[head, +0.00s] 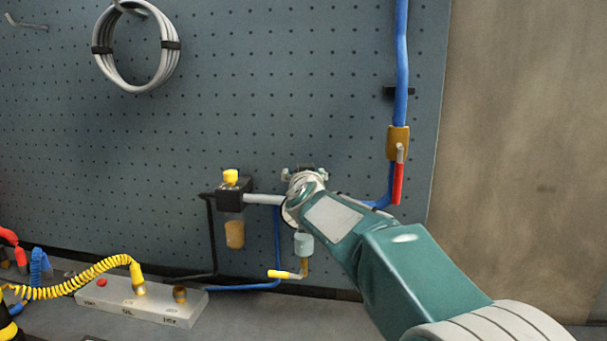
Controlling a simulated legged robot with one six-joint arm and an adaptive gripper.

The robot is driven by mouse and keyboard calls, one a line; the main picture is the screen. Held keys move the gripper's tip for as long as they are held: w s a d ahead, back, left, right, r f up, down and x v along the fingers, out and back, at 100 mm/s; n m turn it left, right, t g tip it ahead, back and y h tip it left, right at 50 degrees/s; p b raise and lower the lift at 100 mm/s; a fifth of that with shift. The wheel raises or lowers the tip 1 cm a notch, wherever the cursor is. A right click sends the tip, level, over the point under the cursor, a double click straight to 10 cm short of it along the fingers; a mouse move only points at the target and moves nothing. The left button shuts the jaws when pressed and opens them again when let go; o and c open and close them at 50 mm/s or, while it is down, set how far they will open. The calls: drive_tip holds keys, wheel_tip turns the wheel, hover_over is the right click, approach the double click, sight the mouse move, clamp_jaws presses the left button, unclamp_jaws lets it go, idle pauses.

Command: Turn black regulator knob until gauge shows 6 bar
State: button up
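My arm reaches up from the lower right to the air line on the pegboard. My gripper (303,178) is at the middle fitting of that line, and its wrist faces the camera. Small dark and grey parts show just above the wrist; I cannot tell which are fingers and which belong to the fitting. The black regulator knob cannot be made out behind my gripper. A pale curved rim shows at the wrist's left edge, perhaps the gauge, but no dial or needle can be read. A light blue bowl (303,244) hangs below. Whether the fingers are closed is hidden.
Left of my gripper is a black block (234,195) with a yellow knob (230,176) and amber bowl (235,235). A red lever (398,180) hangs on the right pipe. A grey manifold (140,302) with a yellow coiled hose (85,277) sits lower left.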

drive_tip(key=c, duration=1.2)
drive_tip(key=shift+m+h, duration=0.7)
drive_tip(key=shift+h, duration=0.3)
drive_tip(key=shift+f+m+h, duration=0.1)
drive_tip(key=shift+m+h, duration=0.8)
drive_tip(key=shift+h, duration=0.6)
drive_tip(key=shift+m+g+h, duration=0.9)
drive_tip(key=shift+m+h, duration=0.4)
drive_tip(key=shift+h, duration=0.6)
